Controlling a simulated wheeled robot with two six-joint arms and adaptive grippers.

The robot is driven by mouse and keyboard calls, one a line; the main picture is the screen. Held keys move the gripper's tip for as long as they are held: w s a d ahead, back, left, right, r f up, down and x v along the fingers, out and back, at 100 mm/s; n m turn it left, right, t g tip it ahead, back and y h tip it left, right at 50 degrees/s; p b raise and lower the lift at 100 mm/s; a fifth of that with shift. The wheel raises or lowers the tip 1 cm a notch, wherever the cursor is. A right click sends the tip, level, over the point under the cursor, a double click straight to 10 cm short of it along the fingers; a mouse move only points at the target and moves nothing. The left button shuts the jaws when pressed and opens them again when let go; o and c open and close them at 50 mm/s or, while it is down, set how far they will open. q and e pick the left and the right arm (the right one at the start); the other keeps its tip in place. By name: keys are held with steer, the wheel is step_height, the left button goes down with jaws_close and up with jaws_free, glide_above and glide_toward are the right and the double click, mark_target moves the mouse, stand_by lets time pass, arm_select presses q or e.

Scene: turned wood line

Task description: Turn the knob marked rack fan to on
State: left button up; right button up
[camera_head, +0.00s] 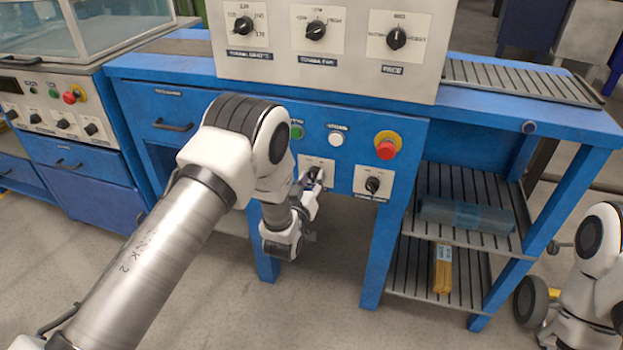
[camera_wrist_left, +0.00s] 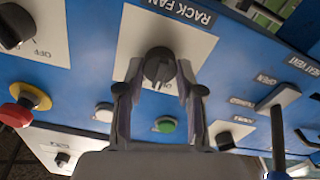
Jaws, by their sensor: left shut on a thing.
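The rack fan knob (camera_wrist_left: 158,66) is black and sits on a pale plate beside the label RACK FAN (camera_wrist_left: 174,12) in the left wrist view. In the head view the knob (camera_head: 314,173) shows on the blue front panel, partly covered by my gripper. My left gripper (camera_wrist_left: 157,92) has one finger on each side of the knob and is shut on it. In the head view the left gripper (camera_head: 311,187) reaches it from below. I cannot tell surely where the knob's pointer stands. My right arm shows at the right edge; its gripper is out of view.
A red stop button (camera_head: 387,149), a white button (camera_head: 336,140) and another knob (camera_head: 373,184) are close by on the panel. A grey control box (camera_head: 345,70) with several knobs stands above. A slatted shelf (camera_head: 461,187) lies to the right.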

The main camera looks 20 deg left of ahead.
arm_select(q)
steer(key=m, duration=0.6)
steer(key=shift+m, duration=0.4)
stand_by(0.3)
steer(key=o, duration=1.1)
steer(key=shift+o, duration=0.2)
steer(key=s, duration=1.2)
steer(key=shift+d, duration=0.25)
